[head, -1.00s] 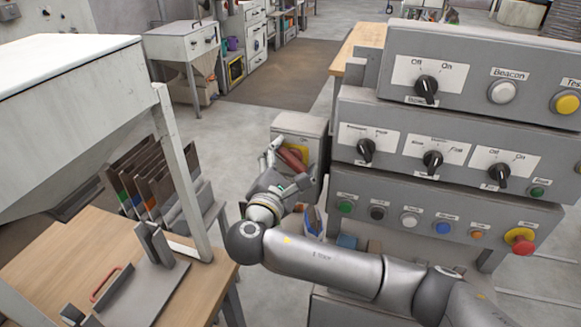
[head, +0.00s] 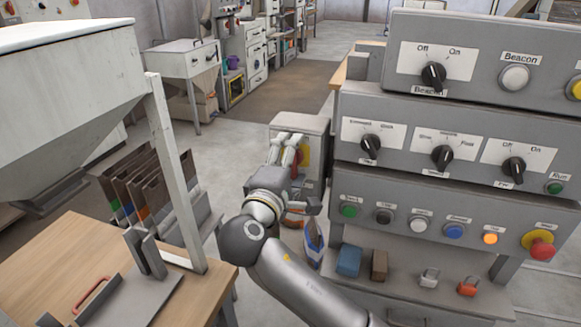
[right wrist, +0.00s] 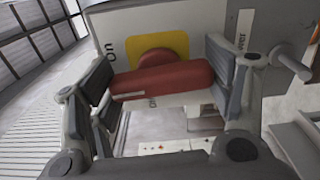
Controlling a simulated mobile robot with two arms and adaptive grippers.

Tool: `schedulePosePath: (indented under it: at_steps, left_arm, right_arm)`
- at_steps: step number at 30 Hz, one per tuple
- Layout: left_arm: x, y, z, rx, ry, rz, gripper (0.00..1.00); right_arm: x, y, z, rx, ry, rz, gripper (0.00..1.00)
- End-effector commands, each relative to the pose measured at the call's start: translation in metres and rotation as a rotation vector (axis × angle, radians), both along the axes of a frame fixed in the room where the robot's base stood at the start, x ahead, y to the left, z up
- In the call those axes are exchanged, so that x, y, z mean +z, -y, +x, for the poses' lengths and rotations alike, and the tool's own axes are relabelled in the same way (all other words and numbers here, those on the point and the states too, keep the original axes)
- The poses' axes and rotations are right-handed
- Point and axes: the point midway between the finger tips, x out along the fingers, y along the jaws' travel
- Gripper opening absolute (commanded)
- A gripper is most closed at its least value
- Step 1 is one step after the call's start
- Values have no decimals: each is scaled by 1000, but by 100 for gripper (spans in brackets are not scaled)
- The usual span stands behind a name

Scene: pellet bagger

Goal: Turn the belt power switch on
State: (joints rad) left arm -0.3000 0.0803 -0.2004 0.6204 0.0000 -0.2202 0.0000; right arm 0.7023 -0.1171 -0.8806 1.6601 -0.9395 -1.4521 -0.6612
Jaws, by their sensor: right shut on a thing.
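The belt power switch is a red rotary handle (right wrist: 170,80) on a yellow plate (right wrist: 165,45), on the front of a grey box (head: 298,124). My right gripper (head: 284,150) is at this box, with its fingers in front of the switch. In the right wrist view the gripper (right wrist: 160,78) has a finger pad at each end of the red handle and is shut on it. The handle lies across the picture, its left end near the word "On". In the head view the fingers mostly hide the handle. My left gripper is not in view.
A grey control panel (head: 440,205) with knobs and buttons stands close right of my right arm. An orange button (head: 491,238) on it looks lit. A wooden table (head: 60,262) and a white hopper (head: 65,90) stand at the left.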

Motion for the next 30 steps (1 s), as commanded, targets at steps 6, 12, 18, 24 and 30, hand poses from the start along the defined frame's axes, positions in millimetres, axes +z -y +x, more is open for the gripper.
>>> schedulePosePath:
  at_steps: [6, 12, 18, 24, 30]
  left_arm:
    - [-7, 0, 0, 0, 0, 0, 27]
    - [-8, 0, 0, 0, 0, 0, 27]
    - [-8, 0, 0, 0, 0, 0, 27]
    - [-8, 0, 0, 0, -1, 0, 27]
    - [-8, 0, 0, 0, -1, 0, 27]
  right_arm:
    - [-3, 0, 0, 1, 19, 68, 51]
    - [-2, 0, 0, 0, 25, 90, 51]
    - [-2, 0, 0, 0, 26, 93, 51]
    - [-2, 0, 0, 1, 25, 93, 80]
    - [-1, 0, 0, 1, 26, 91, 96]
